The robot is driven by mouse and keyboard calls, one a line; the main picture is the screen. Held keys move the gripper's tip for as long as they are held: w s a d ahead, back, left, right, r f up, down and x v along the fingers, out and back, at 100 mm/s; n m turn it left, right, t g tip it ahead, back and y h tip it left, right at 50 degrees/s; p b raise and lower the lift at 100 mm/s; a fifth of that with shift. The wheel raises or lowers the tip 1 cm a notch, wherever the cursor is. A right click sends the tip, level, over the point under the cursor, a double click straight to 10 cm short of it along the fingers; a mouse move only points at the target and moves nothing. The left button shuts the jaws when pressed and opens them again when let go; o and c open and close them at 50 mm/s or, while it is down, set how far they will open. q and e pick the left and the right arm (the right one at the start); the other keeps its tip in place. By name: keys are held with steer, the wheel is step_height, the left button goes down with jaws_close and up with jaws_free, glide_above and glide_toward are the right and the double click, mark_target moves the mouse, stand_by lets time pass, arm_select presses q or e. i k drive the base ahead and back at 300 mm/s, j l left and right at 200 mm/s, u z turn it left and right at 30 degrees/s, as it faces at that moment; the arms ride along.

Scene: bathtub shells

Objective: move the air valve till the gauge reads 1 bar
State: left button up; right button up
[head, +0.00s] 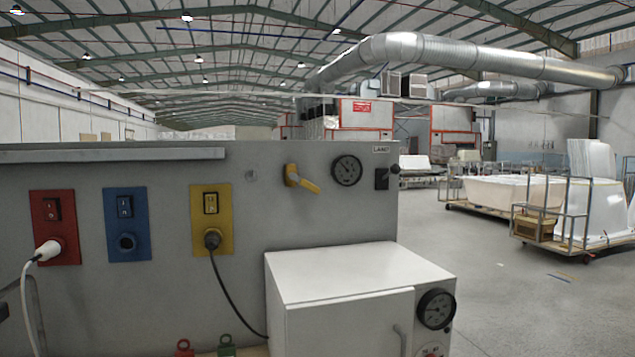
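A yellow-handled valve (301,180) sits on the grey panel (150,290), right of the yellow socket plate. Its handle slants down to the right. A round black gauge (347,170) is on the panel just right of the valve; its needle and scale are too small to read. A second, larger dark gauge (436,309) is on the front of the white cabinet, also too small to read. Neither of my grippers shows in the head view.
A red plate (55,215) holds a white plug with a cable. Blue (128,245) and yellow (197,238) plates stand beside it, the yellow one with a black plug. The white cabinet (345,270) juts out below the valve. Carts with white shells (508,190) stand at right.

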mark_target(316, 190)
steer(key=i+j+u, duration=0.1)
steer(key=j+u, duration=0.2)
steer(key=u, duration=0.2)
steer(key=i+j+u, duration=0.1)
steer(key=j+u, duration=0.15)
steer(key=u, duration=0.2)
